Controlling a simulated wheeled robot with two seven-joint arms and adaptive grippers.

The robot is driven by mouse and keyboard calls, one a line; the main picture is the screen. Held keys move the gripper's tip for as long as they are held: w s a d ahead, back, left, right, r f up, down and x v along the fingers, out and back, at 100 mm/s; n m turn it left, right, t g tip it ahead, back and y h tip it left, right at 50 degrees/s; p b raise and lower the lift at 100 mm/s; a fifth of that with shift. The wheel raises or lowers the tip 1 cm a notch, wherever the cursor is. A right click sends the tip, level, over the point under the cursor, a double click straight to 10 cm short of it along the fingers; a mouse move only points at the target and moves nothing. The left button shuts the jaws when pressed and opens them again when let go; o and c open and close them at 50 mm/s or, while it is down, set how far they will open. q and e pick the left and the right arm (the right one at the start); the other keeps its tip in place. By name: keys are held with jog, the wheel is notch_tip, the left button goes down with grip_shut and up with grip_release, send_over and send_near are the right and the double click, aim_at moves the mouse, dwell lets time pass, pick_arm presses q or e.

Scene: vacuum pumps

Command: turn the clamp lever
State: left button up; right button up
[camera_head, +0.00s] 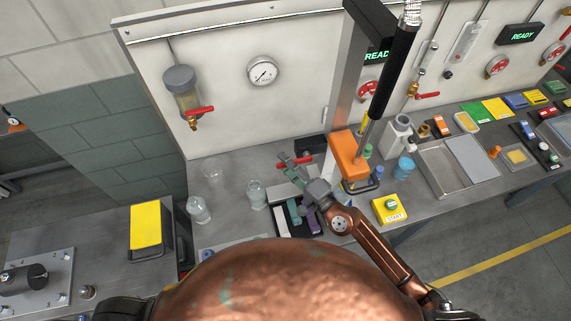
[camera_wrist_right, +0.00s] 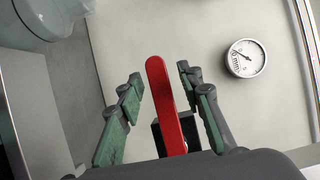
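The clamp lever is a red handle (camera_wrist_right: 166,110) with a rounded end, standing between my right gripper's fingers in the right wrist view. In the head view, the red lever (camera_head: 297,162) shows beside the fingertips near the back wall, partly covered. My right gripper (camera_wrist_right: 160,80) has green-padded fingers apart, one on each side of the lever, with a visible gap on both sides. It also shows in the head view (camera_head: 291,172). A dark block (camera_wrist_right: 186,131) sits behind the lever. My left gripper is not in view.
A round gauge (camera_head: 262,71) and a filter bowl with a red-handled valve (camera_head: 183,92) hang on the back panel. Glass jars (camera_head: 257,194) stand left of my right gripper. An orange block (camera_head: 348,158) on a post and a yellow START button box (camera_head: 389,208) are to its right.

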jog(key=shift+s+d, duration=0.1)
jog(key=shift+d, duration=0.05)
jog(key=shift+v, duration=0.8)
jog(key=b+v, duration=0.2)
jog(key=v, duration=0.4)
dwell(0.4)
dwell(0.4)
